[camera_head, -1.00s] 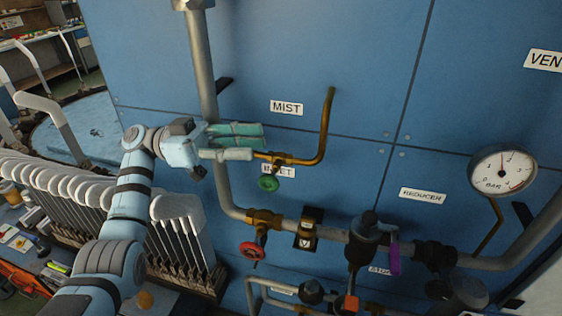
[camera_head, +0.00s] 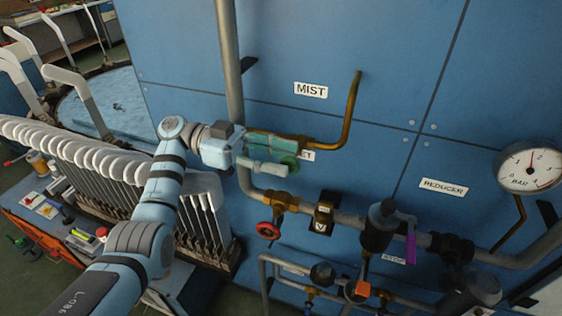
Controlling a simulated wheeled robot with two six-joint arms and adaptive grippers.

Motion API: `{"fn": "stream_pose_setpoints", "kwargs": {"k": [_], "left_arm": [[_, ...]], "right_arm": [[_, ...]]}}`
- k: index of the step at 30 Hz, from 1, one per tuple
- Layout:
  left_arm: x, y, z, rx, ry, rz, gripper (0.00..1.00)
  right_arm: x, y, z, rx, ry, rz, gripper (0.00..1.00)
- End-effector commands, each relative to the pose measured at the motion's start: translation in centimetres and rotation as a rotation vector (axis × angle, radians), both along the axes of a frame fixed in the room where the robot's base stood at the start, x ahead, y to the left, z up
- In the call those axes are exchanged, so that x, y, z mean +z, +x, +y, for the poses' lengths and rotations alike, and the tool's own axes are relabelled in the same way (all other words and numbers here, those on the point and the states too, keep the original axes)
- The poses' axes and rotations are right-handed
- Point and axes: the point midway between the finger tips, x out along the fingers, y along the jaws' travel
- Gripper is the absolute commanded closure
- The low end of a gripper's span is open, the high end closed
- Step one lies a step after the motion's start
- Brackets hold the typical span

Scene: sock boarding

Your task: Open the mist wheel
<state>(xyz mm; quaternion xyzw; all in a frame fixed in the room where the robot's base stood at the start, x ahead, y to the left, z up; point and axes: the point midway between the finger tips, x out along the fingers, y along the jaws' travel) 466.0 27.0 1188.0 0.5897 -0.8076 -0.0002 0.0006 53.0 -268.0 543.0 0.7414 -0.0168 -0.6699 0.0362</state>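The mist wheel is a small green handwheel (camera_head: 290,163) on the brass pipe (camera_head: 348,125), below the MIST label (camera_head: 311,90) on the blue wall. My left gripper (camera_head: 283,158) comes in from the left. Its teal fingers are apart, one above the other, with the tips at the wheel. The fingers overlap part of the wheel in this view. I cannot tell whether they touch it. My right gripper is not in view.
A red handwheel (camera_head: 268,230) hangs just below on the grey pipe. A pressure gauge (camera_head: 530,167) and a dark valve body (camera_head: 379,228) are to the right. A rack of white sock boards (camera_head: 95,150) stands at the left, close to my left arm.

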Motion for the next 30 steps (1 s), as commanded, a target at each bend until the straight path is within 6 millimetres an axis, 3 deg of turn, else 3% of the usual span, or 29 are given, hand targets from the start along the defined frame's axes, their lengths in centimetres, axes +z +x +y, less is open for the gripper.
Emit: {"fn": "stream_pose_setpoints", "kwargs": {"k": [6, 14, 21, 30], "left_arm": [[-0.1, -0.3, -2.7, -0.006, 0.0, 0.0, 0.66], [0.0, -0.3, -2.9, -0.005, 0.0, 0.0, 0.66], [0.0, -0.3, -2.9, -0.005, 0.0, 0.0, 1.0], [0.0, -0.3, -2.9, -0.005, -0.015, 0.005, 1.0]], "right_arm": [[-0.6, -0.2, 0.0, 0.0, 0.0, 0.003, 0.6], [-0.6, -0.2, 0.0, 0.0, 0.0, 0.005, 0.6], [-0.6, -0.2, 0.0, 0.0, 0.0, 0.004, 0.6], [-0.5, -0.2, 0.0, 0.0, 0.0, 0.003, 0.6]]}}
